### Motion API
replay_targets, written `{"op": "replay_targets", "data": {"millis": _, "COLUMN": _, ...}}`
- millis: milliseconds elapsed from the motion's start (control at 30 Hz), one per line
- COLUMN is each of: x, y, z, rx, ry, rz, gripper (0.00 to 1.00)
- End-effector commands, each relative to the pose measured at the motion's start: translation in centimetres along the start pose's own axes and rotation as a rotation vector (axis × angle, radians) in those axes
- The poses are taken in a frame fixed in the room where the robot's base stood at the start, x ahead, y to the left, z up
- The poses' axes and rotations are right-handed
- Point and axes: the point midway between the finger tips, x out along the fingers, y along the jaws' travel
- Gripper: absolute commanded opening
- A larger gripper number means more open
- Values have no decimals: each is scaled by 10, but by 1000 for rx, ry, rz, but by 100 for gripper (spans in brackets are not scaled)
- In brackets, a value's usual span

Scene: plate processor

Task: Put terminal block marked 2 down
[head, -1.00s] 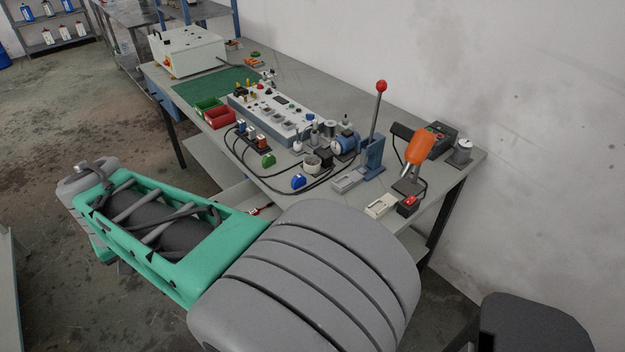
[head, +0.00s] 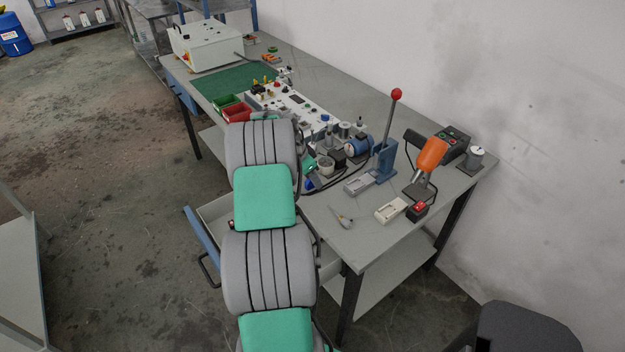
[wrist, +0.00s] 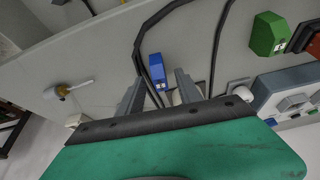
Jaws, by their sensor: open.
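A blue terminal block (wrist: 156,68) stands on the grey bench top between the fingertips of my gripper (wrist: 159,77) in the wrist view. The fingers are apart, with a gap on both sides of the block, so nothing is held. A green terminal block (wrist: 268,34) lies to the right. In the head view my arm hides the gripper; a bit of the blue block (head: 309,184) and the green block (head: 310,163) shows beside the arm. I cannot read a number on either block.
Black cables (wrist: 140,40) run close beside the blue block. A screwdriver (wrist: 62,90) lies to the left. The white test panel (head: 290,105), a lever press (head: 385,160) and red and green bins (head: 237,112) stand on the bench. A drawer (head: 215,208) is open below.

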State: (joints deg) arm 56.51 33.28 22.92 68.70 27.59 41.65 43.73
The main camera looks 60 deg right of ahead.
Motion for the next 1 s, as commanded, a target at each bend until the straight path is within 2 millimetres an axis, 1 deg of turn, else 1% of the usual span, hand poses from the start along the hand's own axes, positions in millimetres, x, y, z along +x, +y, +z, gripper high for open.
{"op": "replay_targets", "data": {"millis": 100, "x": 6, "y": -1, "z": 0, "rx": -2, "ry": 0, "rz": -2, "gripper": 42}}
{"op": "replay_targets", "data": {"millis": 267, "x": 6, "y": -1, "z": 1, "rx": -2, "ry": 0, "rz": -3, "gripper": 41}}
{"op": "replay_targets", "data": {"millis": 767, "x": 5, "y": -1, "z": 1, "rx": -3, "ry": 0, "rz": -3, "gripper": 0}}
{"op": "replay_targets", "data": {"millis": 1000, "x": 5, "y": -1, "z": 1, "rx": -3, "ry": 0, "rz": -2, "gripper": 0}}
